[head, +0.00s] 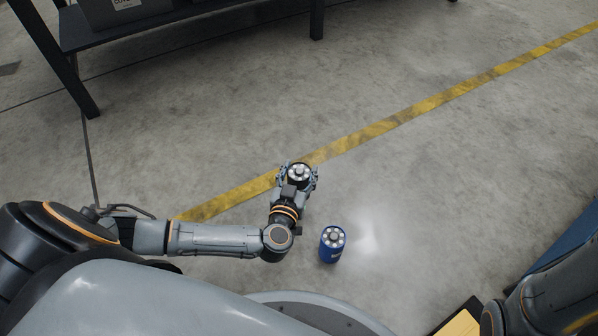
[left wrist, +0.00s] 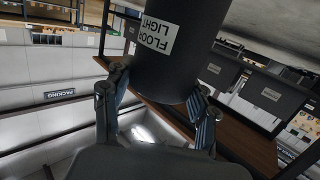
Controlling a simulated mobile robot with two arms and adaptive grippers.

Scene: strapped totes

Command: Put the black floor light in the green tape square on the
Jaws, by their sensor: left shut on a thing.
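The black floor light (head: 299,172) is in the grip of my left gripper (head: 298,178), near the middle of the head view, with its ring of pale lamps facing up. In the left wrist view the black floor light (left wrist: 190,40) shows as a dark cylinder with a white "FLOOR LIGHT" label, between the fingers of my left gripper (left wrist: 160,92). No green tape square shows in either view. Part of my right arm shows at the lower right of the head view, but its gripper does not.
A blue light (head: 331,245) stands upright on the concrete floor, just right of my left wrist. A yellow tape line (head: 400,120) crosses the floor diagonally. A dark rack (head: 190,22) stands at the upper left.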

